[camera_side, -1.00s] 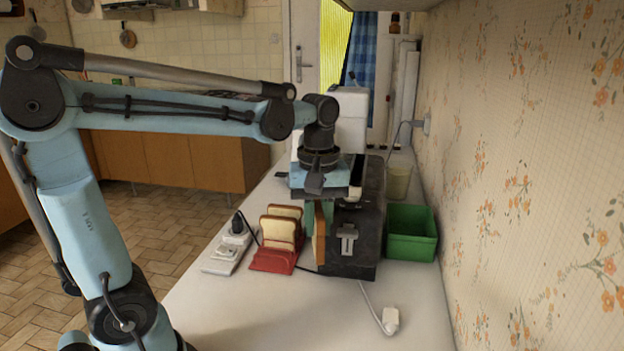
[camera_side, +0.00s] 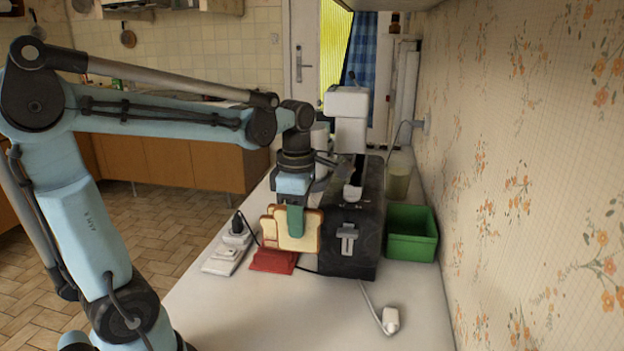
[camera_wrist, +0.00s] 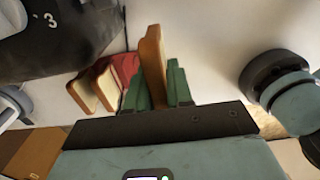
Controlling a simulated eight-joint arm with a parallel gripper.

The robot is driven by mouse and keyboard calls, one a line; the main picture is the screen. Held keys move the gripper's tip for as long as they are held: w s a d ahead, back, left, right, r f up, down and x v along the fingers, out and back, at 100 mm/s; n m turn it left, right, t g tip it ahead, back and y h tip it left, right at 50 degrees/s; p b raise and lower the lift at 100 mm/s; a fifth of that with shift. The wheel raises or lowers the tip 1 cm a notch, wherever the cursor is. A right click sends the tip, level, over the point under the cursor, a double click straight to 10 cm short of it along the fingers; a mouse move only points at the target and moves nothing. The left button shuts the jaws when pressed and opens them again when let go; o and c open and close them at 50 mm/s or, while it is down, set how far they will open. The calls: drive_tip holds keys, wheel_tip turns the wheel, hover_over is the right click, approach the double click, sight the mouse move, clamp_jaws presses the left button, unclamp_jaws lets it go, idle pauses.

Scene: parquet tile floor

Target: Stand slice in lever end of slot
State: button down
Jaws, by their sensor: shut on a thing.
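My gripper (camera_side: 295,222) is shut on a bread slice (camera_side: 311,238), which hangs upright with its broad face toward the side camera. In the wrist view the held slice (camera_wrist: 152,55) shows edge-on between the green fingers (camera_wrist: 155,88). The black toaster (camera_side: 340,264) stands just right of the slice, its pale lever (camera_side: 348,239) on the near end. The slice is beside the toaster, not in a slot. In the wrist view part of the toaster (camera_wrist: 60,45) shows at upper left; its slot is not clearly visible.
A red rack (camera_side: 270,262) with other slices (camera_wrist: 82,93) stands left of the toaster, partly hidden behind the held slice. A green bin (camera_side: 411,246) is at the toaster's right. A white power strip (camera_side: 227,254) and cables lie nearby. The front counter (camera_side: 290,315) is mostly clear.

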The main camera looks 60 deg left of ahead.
drive_tip(key=shift+s+a+f, duration=0.1)
drive_tip(key=shift+a+f, duration=2.55)
drive_tip(key=shift+a, duration=0.25)
drive_tip(key=shift+s+a+f, duration=0.1)
drive_tip(key=shift+a+f, duration=2.55)
drive_tip(key=shift+a, duration=0.25)
drive_tip(key=shift+f, duration=0.2)
drive_tip(key=c, duration=1)
unclamp_jaws()
drive_tip(key=shift+r, duration=0.1)
